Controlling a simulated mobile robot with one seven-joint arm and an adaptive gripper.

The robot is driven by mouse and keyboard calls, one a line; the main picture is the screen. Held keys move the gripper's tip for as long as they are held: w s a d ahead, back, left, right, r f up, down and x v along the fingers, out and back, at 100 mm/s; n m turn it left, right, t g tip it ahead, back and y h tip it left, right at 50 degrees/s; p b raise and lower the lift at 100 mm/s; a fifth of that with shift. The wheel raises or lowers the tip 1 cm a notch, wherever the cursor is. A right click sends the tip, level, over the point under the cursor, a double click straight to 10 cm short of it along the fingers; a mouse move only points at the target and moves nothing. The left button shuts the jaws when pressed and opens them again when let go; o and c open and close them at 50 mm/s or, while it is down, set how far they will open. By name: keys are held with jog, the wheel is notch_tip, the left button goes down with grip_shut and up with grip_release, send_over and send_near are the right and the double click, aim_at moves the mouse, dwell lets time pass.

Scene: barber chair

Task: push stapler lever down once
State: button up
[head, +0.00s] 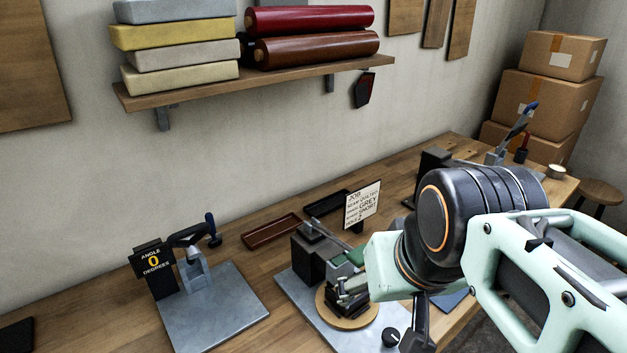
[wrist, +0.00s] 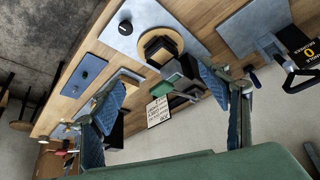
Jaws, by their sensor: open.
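In the head view, a workstation on a grey plate (head: 293,287) has a dark upright block (head: 318,257), a green part (head: 356,256) and a round wooden disc (head: 334,314). I cannot tell for certain which part is the stapler lever. In the wrist view, the green part (wrist: 184,86) shows between my finger outlines, with the wooden disc (wrist: 176,39) beyond it. My gripper (wrist: 165,75) is open, its two blue-padded fingers spread, with nothing held. In the head view, my arm and gripper hide the workstation's right side.
To the left stands a clamp-like fixture (head: 193,262) with a "0 degrees" sign (head: 153,264). A shelf (head: 255,83) with rolls and cushions hangs above. Cartons (head: 545,100) stand back right.

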grip_shut()
dwell(0.3)
dwell(1.2)
